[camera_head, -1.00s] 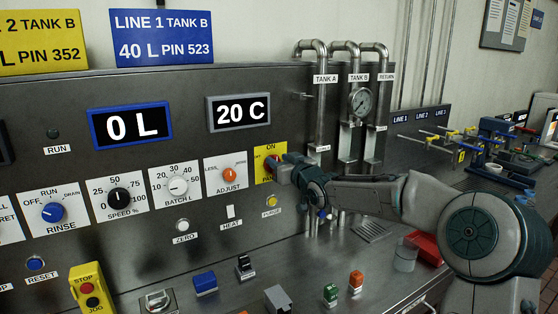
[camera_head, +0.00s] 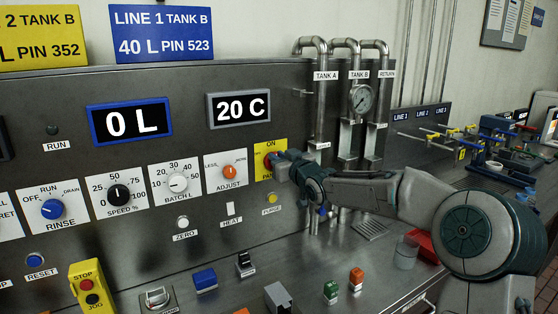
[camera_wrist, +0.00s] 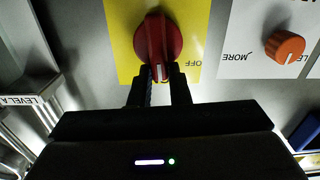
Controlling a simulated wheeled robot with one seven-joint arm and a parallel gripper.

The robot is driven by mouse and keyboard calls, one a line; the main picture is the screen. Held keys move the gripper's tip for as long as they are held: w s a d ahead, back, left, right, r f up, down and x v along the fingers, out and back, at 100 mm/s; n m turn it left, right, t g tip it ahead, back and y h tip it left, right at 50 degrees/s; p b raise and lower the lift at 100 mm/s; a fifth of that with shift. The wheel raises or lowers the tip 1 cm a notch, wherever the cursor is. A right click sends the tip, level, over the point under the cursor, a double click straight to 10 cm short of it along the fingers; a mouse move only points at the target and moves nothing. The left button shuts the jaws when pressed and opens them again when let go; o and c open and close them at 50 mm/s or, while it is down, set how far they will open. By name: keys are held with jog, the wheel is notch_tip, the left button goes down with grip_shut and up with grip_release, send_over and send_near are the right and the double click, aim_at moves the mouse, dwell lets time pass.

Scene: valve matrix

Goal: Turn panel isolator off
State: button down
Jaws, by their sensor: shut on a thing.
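The panel isolator is a red rotary knob (camera_head: 268,160) on a yellow plate (camera_head: 264,147) marked ON at the top, at the right end of the control row. My gripper (camera_head: 277,164) reaches it from the right and hides part of the knob and plate. In the wrist view the red knob (camera_wrist: 158,40) shows upside down on the yellow plate (camera_wrist: 122,30), with OFF printed beside it. My gripper (camera_wrist: 159,78) is shut on the knob's near end, one finger on each side of its white mark.
The orange ADJUST knob (camera_head: 229,171) is just left of the isolator. The yellow FORCE button (camera_head: 272,198) lies below my gripper. Vertical pipes (camera_head: 318,120) with a gauge (camera_head: 361,98) stand to the right. Small blocks and switches sit on the counter below.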

aim_at(266, 164)
jog(key=n+b, duration=0.3)
jog(key=n, duration=0.1)
jog(key=s+a+f+n+b, duration=0.1)
jog(key=n+b, duration=0.2)
jog(key=n, duration=0.1)
jog(key=a+f+n+b, duration=0.1)
jog(key=n+b, duration=0.2)
jog(key=n, duration=0.2)
jog(key=shift+s, duration=0.2)
jog(key=shift+f+n+b, duration=0.25)
jog(key=shift+n+b, duration=0.4)
jog(key=shift+n, duration=0.4)
jog(key=shift+f+n+b, duration=0.2)
jog(key=shift+n+b, duration=0.45)
jog(key=shift+n, duration=0.4)
jog(key=c, duration=1.4)
grip_release()
jog(key=shift+o, duration=0.2)
jog(key=shift+r, duration=0.1)
jog(key=v, duration=1.4)
jog(key=shift+b, duration=0.4)
